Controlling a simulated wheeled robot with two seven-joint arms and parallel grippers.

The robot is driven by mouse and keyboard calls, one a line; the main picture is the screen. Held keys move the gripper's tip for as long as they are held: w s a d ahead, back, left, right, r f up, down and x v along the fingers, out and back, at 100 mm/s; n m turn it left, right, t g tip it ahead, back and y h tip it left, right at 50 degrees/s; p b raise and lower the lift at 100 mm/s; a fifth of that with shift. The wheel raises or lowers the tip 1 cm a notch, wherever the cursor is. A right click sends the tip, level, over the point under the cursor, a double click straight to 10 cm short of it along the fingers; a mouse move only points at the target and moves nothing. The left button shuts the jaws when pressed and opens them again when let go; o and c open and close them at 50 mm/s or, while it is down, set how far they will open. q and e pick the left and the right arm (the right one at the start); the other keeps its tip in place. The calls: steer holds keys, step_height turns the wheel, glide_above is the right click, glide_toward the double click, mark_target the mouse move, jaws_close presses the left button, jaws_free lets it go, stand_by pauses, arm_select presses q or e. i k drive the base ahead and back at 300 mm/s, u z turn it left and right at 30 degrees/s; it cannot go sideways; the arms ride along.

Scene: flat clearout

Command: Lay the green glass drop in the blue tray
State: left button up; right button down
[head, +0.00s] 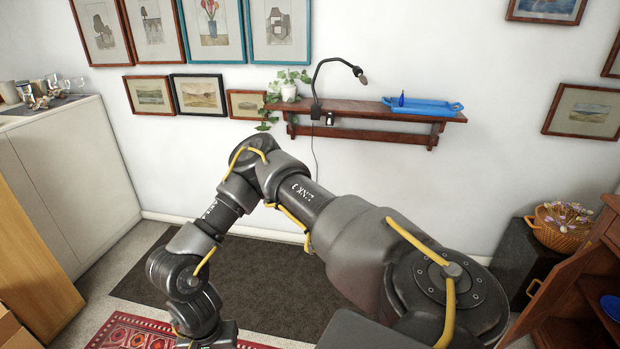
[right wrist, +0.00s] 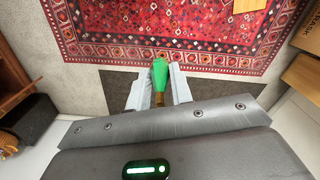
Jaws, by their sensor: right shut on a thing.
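The green glass drop (right wrist: 159,72) is between the two pale fingers of my right gripper (right wrist: 160,80) in the right wrist view. The gripper is shut on it, with a brownish end of the drop towards the palm. The drop is not visible in the head view. The blue tray (head: 440,107) lies on the wooden wall shelf, towards its right end, well away from the gripper. A small dark blue upright item (head: 401,100) stands at the tray's left end. My right arm crosses the head view and bends down at the lower left. My left gripper is not in view.
The wooden shelf (head: 365,107) also holds a potted plant (head: 289,92) and a black bent-neck lamp (head: 316,85). Framed pictures hang around it. A white cabinet (head: 75,160) stands left, a woven basket (head: 560,230) right. A red patterned rug (right wrist: 230,35) lies on the floor.

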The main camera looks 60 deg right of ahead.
mark_target(421, 105)
steer(key=z, duration=0.4)
steer(key=k, duration=0.55)
steer(key=z, duration=1.95)
steer(key=i, duration=1.1)
steer(key=z, duration=0.6)
steer(key=i, duration=1.3)
steer(key=u, duration=0.45)
